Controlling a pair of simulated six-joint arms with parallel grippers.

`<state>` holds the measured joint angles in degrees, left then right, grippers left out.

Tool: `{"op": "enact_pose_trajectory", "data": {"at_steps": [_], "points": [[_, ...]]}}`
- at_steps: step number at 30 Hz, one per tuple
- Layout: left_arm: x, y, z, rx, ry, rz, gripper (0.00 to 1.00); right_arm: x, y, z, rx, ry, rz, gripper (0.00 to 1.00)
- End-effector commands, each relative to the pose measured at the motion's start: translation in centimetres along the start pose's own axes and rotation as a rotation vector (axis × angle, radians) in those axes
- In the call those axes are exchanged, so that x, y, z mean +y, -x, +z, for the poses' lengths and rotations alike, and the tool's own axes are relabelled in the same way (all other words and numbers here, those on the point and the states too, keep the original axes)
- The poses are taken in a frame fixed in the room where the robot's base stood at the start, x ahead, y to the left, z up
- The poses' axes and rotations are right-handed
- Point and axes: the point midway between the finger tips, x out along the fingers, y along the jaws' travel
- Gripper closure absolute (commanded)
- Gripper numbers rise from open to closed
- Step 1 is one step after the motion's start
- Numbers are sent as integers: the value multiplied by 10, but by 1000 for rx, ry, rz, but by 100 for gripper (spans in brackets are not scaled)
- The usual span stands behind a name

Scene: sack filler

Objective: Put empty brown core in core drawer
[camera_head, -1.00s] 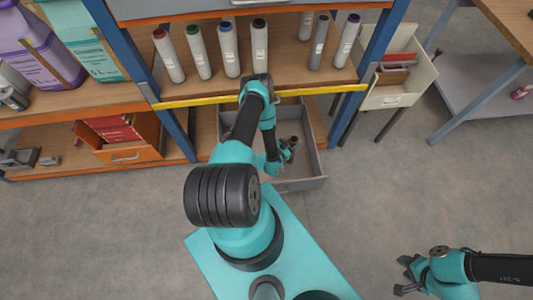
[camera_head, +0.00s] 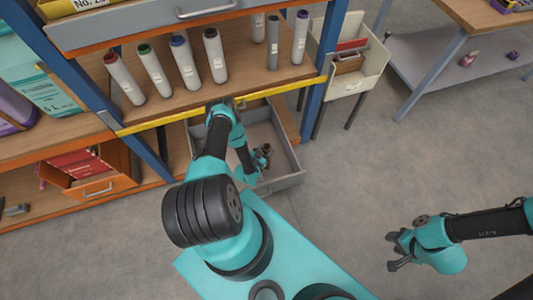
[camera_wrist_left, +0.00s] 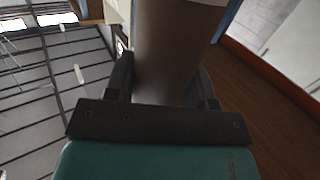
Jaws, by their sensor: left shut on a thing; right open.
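My left gripper (camera_head: 258,160) is over the open grey drawer (camera_head: 277,185) under the shelf. It is shut on the brown core (camera_wrist_left: 172,50), which stands up between its two fingers in the left wrist view. In the head view only a small brown end of the core shows by the fingers. I cannot tell whether the core touches the drawer floor. Part of the drawer is hidden by my left arm. My right gripper (camera_head: 395,252) is open and empty above bare floor at the right.
Several film rolls (camera_head: 183,62) stand on the shelf above the drawer, behind a yellow edge bar (camera_head: 270,92). An orange drawer (camera_head: 105,183) is open at the left. A cream bin (camera_head: 350,65) stands at the right, near a workbench (camera_head: 455,25). The floor in front is clear.

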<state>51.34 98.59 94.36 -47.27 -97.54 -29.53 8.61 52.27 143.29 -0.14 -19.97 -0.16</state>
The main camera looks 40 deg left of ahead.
Motion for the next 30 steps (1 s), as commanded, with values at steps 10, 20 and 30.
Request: {"op": "enact_pose_trajectory", "data": {"at_steps": [10, 20, 30], "points": [[0, -1, 37, 0, 0, 0, 85, 0, 0, 0, 0, 0, 0, 57], [0, -1, 39, -1, 0, 0, 85, 0, 0, 0, 0, 0, 0, 57], [0, -2, 41, -1, 0, 0, 28, 0, 0, 0, 0, 0, 0, 57]]}}
